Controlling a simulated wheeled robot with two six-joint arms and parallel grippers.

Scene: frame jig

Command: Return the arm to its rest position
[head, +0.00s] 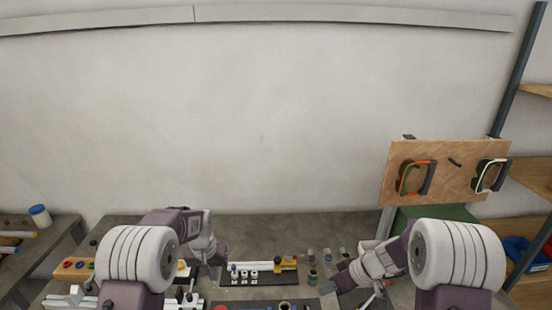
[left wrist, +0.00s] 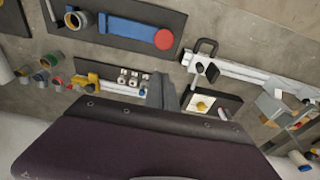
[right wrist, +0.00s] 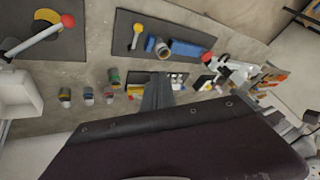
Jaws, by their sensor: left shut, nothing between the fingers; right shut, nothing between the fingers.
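My left gripper (head: 217,262) hangs over the workbench (head: 290,229) at the left of the head view. It is shut and empty; its fingers also show in the left wrist view (left wrist: 161,92). My right gripper (head: 330,287) is over the bench at the right of the head view. It is shut and empty, and its fingers show in the right wrist view (right wrist: 157,97). Both arms are bent in front of me, with the upper links large at the bottom of the head view.
Between the grippers lies a dark mat with white pieces and a yellow clamp (head: 289,262). Several small cups (head: 312,275) stand right of it. Shelves (head: 534,170) are at the right edge. The bench's back strip is clear.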

